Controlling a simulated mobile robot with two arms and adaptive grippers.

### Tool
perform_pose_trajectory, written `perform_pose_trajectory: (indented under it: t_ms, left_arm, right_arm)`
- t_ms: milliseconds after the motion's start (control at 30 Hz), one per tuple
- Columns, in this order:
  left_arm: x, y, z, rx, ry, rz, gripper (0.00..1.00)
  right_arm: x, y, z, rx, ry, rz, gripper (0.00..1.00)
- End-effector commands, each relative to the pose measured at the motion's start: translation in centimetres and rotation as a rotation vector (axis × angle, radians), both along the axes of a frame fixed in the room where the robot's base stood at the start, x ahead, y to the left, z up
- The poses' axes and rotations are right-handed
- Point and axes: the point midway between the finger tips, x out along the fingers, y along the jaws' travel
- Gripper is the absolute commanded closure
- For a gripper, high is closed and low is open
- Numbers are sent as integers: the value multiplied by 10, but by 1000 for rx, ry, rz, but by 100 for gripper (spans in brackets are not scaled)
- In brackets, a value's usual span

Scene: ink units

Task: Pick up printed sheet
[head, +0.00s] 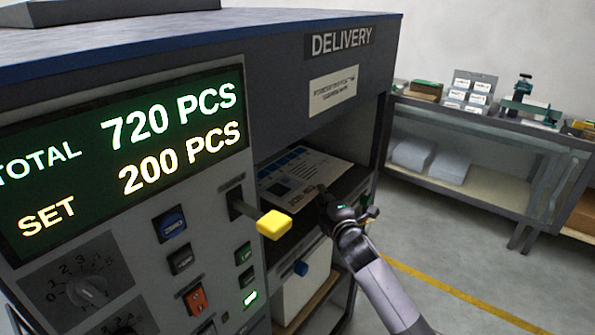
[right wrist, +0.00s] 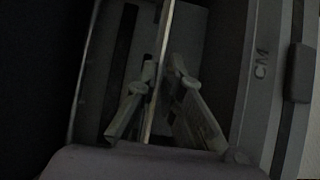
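The printed sheet (head: 305,170), pale with blue blocks and dark print, lies in the dark delivery opening under the DELIVERY sign. My right gripper (head: 326,203) is at the sheet's near edge, at the mouth of the opening. In the right wrist view the sheet shows nearly edge-on as a thin pale strip (right wrist: 167,30). It runs between the two fingers of my right gripper (right wrist: 163,72), whose tips have come together on either side of it. The low light there hides the exact contact. My left gripper is not in view.
A yellow-tipped lever (head: 274,224) juts out just left of my right gripper. The control panel with its green display (head: 125,140) fills the left. A white bin (head: 303,285) sits below the opening. A workbench (head: 480,132) stands at the right, with open floor before it.

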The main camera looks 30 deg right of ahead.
Motion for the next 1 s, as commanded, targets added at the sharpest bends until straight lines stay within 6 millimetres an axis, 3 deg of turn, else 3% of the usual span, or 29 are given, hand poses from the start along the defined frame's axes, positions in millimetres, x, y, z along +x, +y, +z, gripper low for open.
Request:
perform_pose_trajectory:
  t_ms: [233,600,900,1000]
  left_arm:
    - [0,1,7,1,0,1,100]
    - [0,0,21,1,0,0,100]
    - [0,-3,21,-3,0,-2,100]
    - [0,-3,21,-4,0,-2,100]
  right_arm:
    - [16,-2,2,2,0,0,92]
    - [57,-10,2,1,1,0,92]
    - [60,-10,1,1,0,1,92]
    - [60,-10,1,1,0,1,98]
